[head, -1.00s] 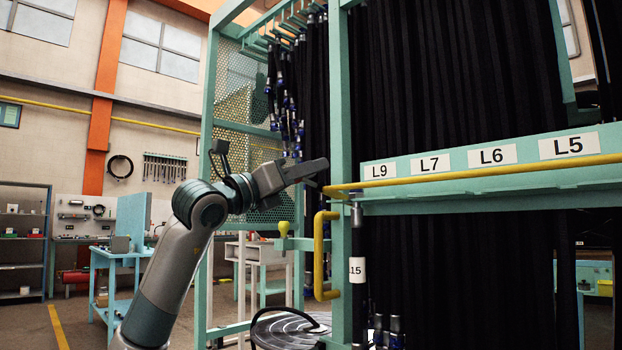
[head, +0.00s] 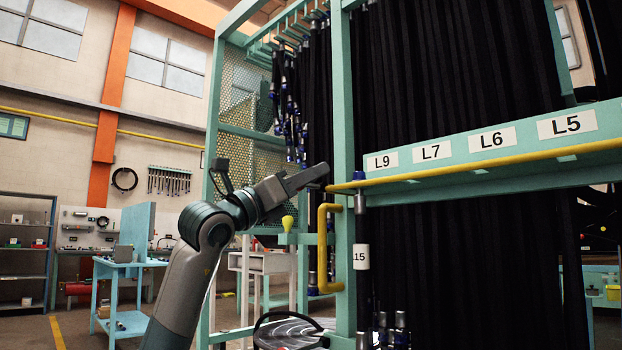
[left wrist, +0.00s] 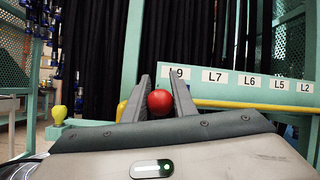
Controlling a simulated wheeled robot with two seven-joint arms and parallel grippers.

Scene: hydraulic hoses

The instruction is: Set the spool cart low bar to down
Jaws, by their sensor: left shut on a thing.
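The yellow low bar (head: 470,167) runs across the cart front, just below the label plate (head: 468,145) with L9, L7, L6 and L5. It also shows in the left wrist view (left wrist: 216,104), with a red ball-like end (left wrist: 160,102) between and beside the fingers. My left gripper (head: 322,172) is at the bar's left end, by the teal cart post (head: 343,120). Its jaws (left wrist: 160,98) are shut on the bar there; the exact contact is partly hidden. My right gripper does not show.
A yellow U-shaped handle (head: 324,250) and a yellow knob (head: 288,222) sit just below my left gripper. Black hoses (head: 460,80) hang behind the bar. A mesh panel (head: 245,95) stands left of them. A teal workbench (head: 122,290) is at the left.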

